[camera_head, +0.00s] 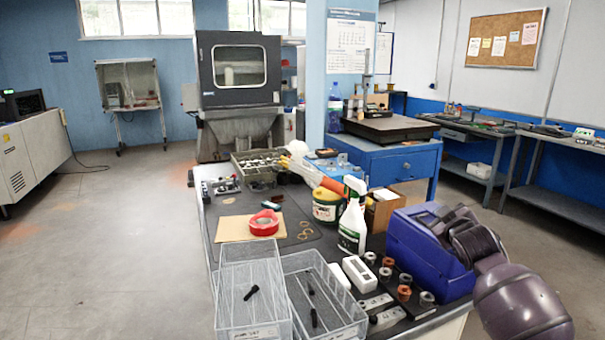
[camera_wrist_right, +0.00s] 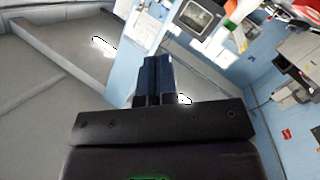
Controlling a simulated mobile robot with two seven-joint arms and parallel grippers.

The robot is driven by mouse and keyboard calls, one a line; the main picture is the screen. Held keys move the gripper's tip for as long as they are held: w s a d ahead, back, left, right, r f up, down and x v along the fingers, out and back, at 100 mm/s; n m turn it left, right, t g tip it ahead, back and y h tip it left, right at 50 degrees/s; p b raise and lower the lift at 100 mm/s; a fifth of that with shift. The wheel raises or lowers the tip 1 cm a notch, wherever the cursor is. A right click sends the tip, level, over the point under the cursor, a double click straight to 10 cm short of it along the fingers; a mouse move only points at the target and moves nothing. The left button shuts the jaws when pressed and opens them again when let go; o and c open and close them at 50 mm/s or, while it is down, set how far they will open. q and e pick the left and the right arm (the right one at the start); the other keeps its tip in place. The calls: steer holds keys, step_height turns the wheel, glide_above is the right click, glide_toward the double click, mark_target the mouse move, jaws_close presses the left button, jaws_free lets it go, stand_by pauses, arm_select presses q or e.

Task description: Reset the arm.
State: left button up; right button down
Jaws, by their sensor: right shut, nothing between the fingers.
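My right arm (camera_head: 520,300) comes in at the lower right of the head view, bent beside the right end of the bench. Its gripper is not distinct in the head view. In the right wrist view my right gripper (camera_wrist_right: 155,62) shows as two dark blue fingers side by side. They are closed together with nothing between them. My left arm and left gripper are in neither view.
The bench (camera_head: 212,240) holds two clear trays (camera_head: 250,300) (camera_head: 330,325), red tape (camera_head: 264,223), a spray bottle (camera_head: 352,220), a white block (camera_head: 360,273), several small metal and copper-coloured pieces, and a blue bin (camera_head: 415,255) close to my right arm. Open floor (camera_head: 110,250) lies left.

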steer(key=s+a+f+m+g, duration=0.2)
steer(key=s+f, duration=0.8)
steer(key=s, duration=0.6)
steer(key=s+a+f+m+g+p, duration=0.1)
steer(key=s+a+f+m, duration=0.1)
steer(key=s+f, duration=0.8)
steer(key=s+a+f+m+g+p, duration=0.1)
steer(key=s+f, duration=0.9)
steer(key=s, duration=1.3)
steer(key=shift+s+a+m+g+y, duration=0.4)
steer(key=shift+a+g, duration=0.4)
steer(key=shift+a, duration=0.3)
steer(key=shift+w+d, duration=0.1)
steer(key=shift+w, duration=0.05)
